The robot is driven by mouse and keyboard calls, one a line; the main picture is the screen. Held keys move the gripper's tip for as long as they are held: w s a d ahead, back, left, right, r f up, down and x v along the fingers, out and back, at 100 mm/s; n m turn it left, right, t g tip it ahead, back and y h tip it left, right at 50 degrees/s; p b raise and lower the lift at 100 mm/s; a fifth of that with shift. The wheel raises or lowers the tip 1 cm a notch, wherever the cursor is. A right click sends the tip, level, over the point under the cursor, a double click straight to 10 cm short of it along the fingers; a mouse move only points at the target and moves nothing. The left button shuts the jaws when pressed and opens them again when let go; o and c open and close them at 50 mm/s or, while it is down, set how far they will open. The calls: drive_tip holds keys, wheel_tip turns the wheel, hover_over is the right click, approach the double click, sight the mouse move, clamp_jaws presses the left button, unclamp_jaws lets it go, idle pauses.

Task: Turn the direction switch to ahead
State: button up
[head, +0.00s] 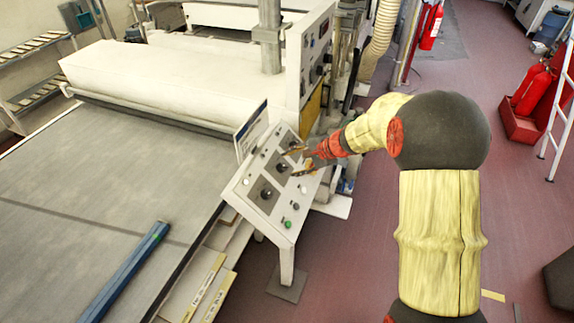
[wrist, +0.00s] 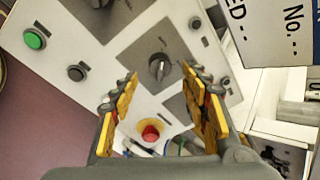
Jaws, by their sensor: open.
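The sloped white control panel (head: 241,190) carries rotary switches on dark square plates. One black rotary switch (wrist: 158,68) lies between my fingertips in the wrist view, its pale pointer line visible. Another rotary switch (wrist: 97,3) is cut by the top edge of that view. A further dark plate is partly hidden behind my right finger. I cannot read labels telling which one is the direction switch. My gripper (head: 292,162) is open over the panel's upper part; its two yellow-padded fingers (wrist: 160,76) stand either side of the middle switch, holding nothing.
A red stop button (wrist: 150,133) on yellow sits low between my fingers. Green (wrist: 35,39) and black (wrist: 76,73) buttons are at left. A sign (wrist: 275,30) stands beside the panel.

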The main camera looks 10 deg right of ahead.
sight(286, 166)
drive_tip(key=x, duration=0.5)
drive_tip(key=c, duration=0.3)
drive_tip(key=c, duration=0.8)
drive_tip(key=shift+c, duration=0.3)
